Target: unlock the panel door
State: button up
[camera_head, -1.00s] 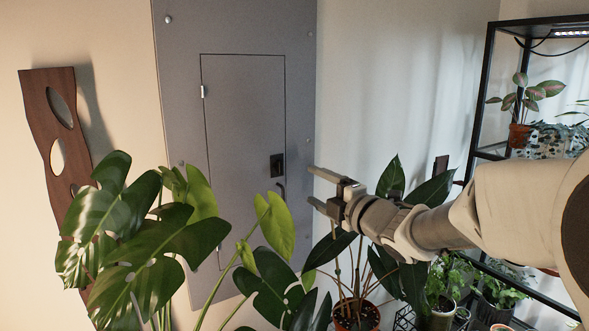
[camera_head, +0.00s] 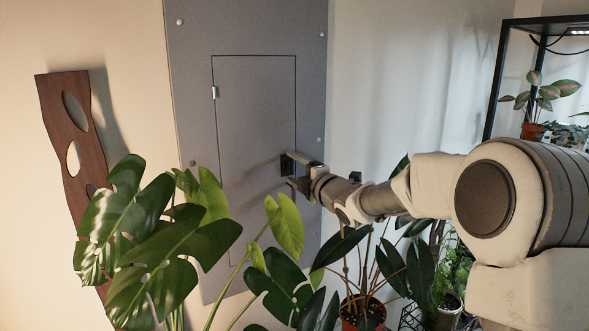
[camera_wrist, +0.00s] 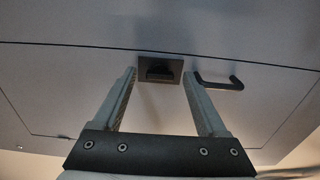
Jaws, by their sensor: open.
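The grey panel door (camera_head: 250,120) is flush in its grey panel on the wall, with its hinge on the left edge. A dark square latch plate with a raised knob (camera_wrist: 159,70) shows in the wrist view, between and just beyond the fingertips. A dark bar handle (camera_wrist: 219,82) is beside it, just right of the right fingertip. My gripper (camera_wrist: 160,76) is open and empty, its fingers pointing at the latch. In the head view my gripper (camera_head: 292,174) is at the door's right side and partly covers the latch and handle.
A large-leaved monstera (camera_head: 140,240) stands in front of the panel at lower left. A potted plant (camera_head: 362,310) stands below my arm. A black shelf (camera_head: 497,80) with plants is at right. A wooden wall piece (camera_head: 75,140) hangs at left.

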grip_shut()
dwell(0.3)
jog(key=shift+m, duration=0.3)
jog(key=m+b, duration=0.1)
jog(key=m, duration=0.2)
jog(key=shift+m, duration=0.3)
jog(key=m, duration=0.4)
jog(key=shift+m+p, duration=0.3)
jog(key=m+p, duration=0.1)
jog(key=m, duration=0.3)
jog(key=shift+m, duration=0.3)
jog(key=shift+m+p, duration=0.85)
jog(key=shift+m, duration=1.35)
